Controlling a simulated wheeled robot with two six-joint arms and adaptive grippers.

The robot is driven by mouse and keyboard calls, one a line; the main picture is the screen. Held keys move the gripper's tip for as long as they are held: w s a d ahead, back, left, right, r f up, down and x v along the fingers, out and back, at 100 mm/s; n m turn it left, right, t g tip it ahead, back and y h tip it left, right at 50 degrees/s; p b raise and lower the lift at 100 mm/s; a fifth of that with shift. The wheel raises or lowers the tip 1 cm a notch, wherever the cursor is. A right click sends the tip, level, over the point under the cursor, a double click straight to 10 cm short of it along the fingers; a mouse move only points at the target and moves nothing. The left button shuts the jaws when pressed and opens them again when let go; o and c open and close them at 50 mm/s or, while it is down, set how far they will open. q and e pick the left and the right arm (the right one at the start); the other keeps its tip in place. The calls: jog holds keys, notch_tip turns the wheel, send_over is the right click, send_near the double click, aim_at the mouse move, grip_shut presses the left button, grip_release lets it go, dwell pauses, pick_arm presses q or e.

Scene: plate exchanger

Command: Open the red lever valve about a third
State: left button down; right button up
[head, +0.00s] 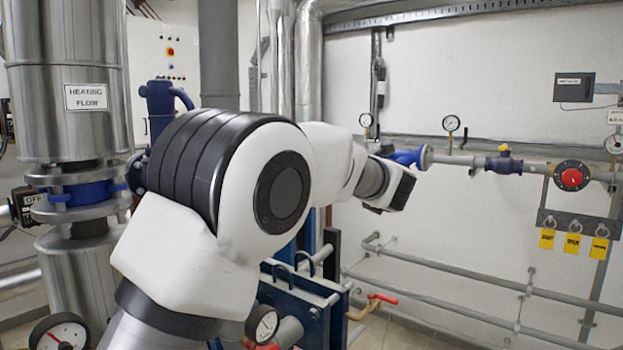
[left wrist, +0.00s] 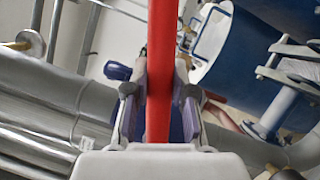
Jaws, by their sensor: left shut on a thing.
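A long red lever (left wrist: 162,42) runs straight up the middle of the left wrist view, between the fingers of my left gripper (left wrist: 158,88). The gripper is shut on it, with a finger on each side. The lever's far end runs out of the top of that view, and its pivot does not show. In the head view my left arm reaches in across the middle and its gripper cannot be made out. A small red lever (head: 382,298) on a brass valve also shows there; I cannot tell whether it is the same one. My right gripper is not in view.
Silver insulated pipes stand at the left with a "HEATING FLOW" label (head: 86,97). A blue plate unit (head: 300,300) is partly hidden behind my arm. Gauges (head: 451,124) and a red dial (head: 571,179) are along the wall pipe.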

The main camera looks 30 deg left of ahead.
pick_arm(q)
jog(key=shift+s+r+n+y+b, duration=0.3)
jog(key=shift+r+n+b, duration=0.25)
jog(key=shift+b, duration=0.25)
jog(key=shift+s+r+n+b, duration=0.2)
jog(key=shift+r+n+b, duration=0.25)
jog(key=shift+r+n, duration=0.15)
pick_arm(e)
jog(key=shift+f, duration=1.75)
pick_arm(q)
jog(key=c, duration=0.9)
grip_release()
jog(key=shift+c, duration=0.2)
jog(key=shift+s+a, duration=0.1)
jog(key=shift+f, duration=0.1)
jog(key=v, duration=1.2)
